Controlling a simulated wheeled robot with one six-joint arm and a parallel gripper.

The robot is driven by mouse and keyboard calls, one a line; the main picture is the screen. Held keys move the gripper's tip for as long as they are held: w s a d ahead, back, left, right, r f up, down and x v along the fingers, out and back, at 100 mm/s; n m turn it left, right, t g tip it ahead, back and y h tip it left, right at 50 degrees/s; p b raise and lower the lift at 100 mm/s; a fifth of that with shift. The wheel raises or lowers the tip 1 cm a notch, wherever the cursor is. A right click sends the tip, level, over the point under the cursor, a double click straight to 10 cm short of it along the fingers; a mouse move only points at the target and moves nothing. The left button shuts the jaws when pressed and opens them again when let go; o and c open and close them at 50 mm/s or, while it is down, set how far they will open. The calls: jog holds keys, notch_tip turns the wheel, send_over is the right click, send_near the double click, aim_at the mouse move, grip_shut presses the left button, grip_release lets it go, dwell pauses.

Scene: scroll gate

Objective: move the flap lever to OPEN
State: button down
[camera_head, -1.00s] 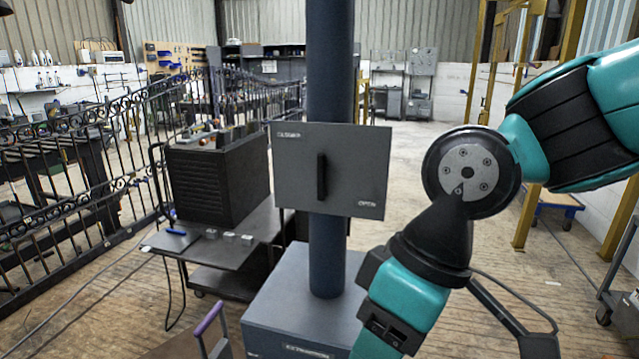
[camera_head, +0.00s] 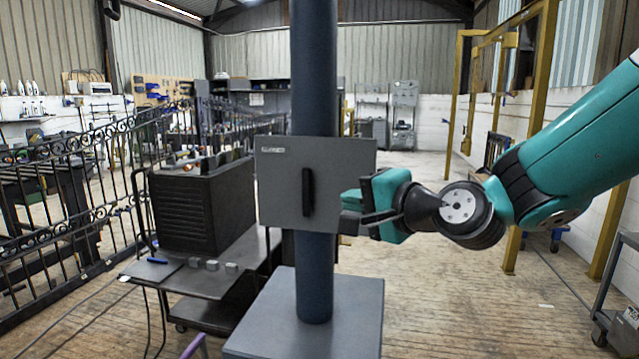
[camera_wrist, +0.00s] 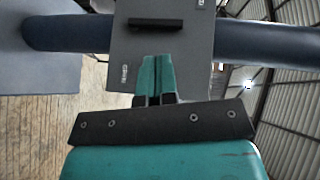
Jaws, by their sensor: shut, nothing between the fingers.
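The grey panel (camera_head: 275,215) is fixed to a dark blue post, with a CLOSED label at its upper left in the head view. The black flap lever (camera_head: 307,192) is a bar standing upright near the panel's middle. My gripper (camera_head: 352,200) is at the panel's lower right and hides that corner. In the wrist view the lever (camera_wrist: 155,24) lies across the panel (camera_wrist: 190,60), ahead of and apart from my gripper (camera_wrist: 157,68). The teal fingers are together and empty. The OPEN label (camera_wrist: 123,75) is just left of the fingers.
The post (camera_head: 316,280) rises from a grey base box (camera_head: 350,315). A black ribbed box (camera_head: 185,215) stands on a cart left of the panel. A scrollwork iron gate (camera_head: 60,220) is further left. Open floor lies to the right of the base.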

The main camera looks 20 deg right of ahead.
jog(key=d+m, duration=0.1)
jog(key=d+r+m+t+h, duration=0.1)
jog(key=d, duration=0.1)
jog(key=w+d+m+t+h, duration=0.1)
jog(key=shift+w+d+r+m, duration=0.1)
jog(key=shift+d+r+m, duration=0.1)
jog(key=shift+m, duration=0.1)
jog(key=shift+a, duration=0.1)
jog(key=p, duration=0.4)
send_near(310, 169)
jog(key=w+d, duration=0.1)
jog(key=w, duration=0.1)
jog(key=w+d, duration=0.1)
jog(key=shift+w+d, duration=0.15)
jog(key=shift+w, duration=0.25)
jog(key=shift+w+a+p, duration=0.75)
jog(key=shift+w+a, duration=0.15)
jog(key=shift+a, duration=0.15)
jog(key=shift+w+a+f+p, duration=0.15)
jog(key=shift+w+a+p, duration=0.15)
jog(key=shift+w+a, duration=0.25)
jog(key=shift+a+p, duration=0.1)
jog(key=shift+p, duration=0.2)
jog(key=shift+w+a+r+p, duration=0.1)
jog(key=shift+r+p, duration=0.1)
jog(key=shift+p, duration=0.1)
jog(key=shift+a, duration=0.1)
